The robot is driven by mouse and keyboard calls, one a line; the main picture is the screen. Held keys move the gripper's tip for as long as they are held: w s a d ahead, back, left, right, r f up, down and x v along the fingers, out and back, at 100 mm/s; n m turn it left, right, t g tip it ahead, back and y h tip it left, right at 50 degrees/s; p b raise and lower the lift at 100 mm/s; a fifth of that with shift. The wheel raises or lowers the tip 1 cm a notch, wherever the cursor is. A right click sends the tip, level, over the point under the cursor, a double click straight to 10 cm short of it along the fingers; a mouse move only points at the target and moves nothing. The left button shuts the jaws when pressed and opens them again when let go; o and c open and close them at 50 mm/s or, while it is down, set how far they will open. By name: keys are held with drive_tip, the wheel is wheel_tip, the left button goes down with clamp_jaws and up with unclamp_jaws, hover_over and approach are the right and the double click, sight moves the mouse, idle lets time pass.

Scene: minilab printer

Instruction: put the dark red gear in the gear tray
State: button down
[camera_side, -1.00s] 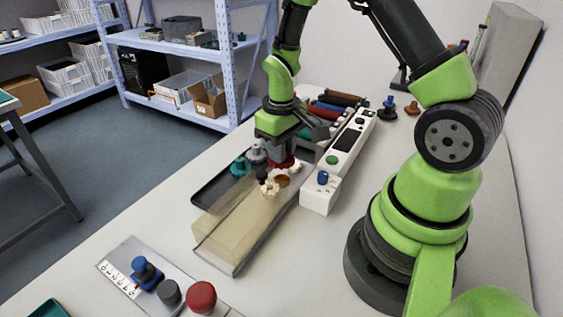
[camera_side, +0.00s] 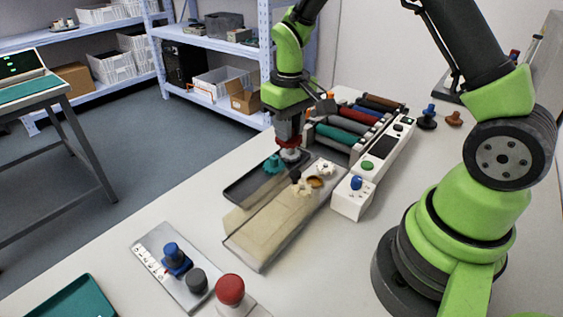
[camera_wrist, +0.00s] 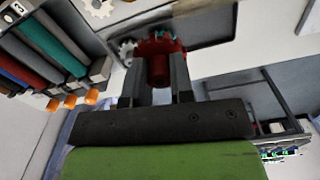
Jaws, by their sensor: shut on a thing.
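The dark red gear (camera_wrist: 160,47) is held by its knob between the fingers of my gripper (camera_wrist: 157,82) in the wrist view. In the side view, my gripper (camera_side: 288,138) points down and holds the dark red gear (camera_side: 287,144) over the back part of the dark gear tray (camera_side: 238,193). A grey gear (camera_side: 291,156) lies just below it in the picture, and a teal gear (camera_side: 273,165) is to its left, both in the tray. Whether the held gear touches anything is hard to tell.
Coloured rollers (camera_side: 345,130) and a white control panel (camera_side: 380,150) are behind and right. The tray's near end looks empty.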

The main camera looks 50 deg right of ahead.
drive_tip(key=w+a, duration=0.5)
drive_tip(key=f, duration=1)
drive_tip(key=shift+w+a+f, duration=0.1)
drive_tip(key=shift+a+f, duration=0.15)
drive_tip(key=shift+a, duration=0.05)
drive_tip(key=shift+f, duration=0.15)
drive_tip(key=c, duration=1)
unclamp_jaws()
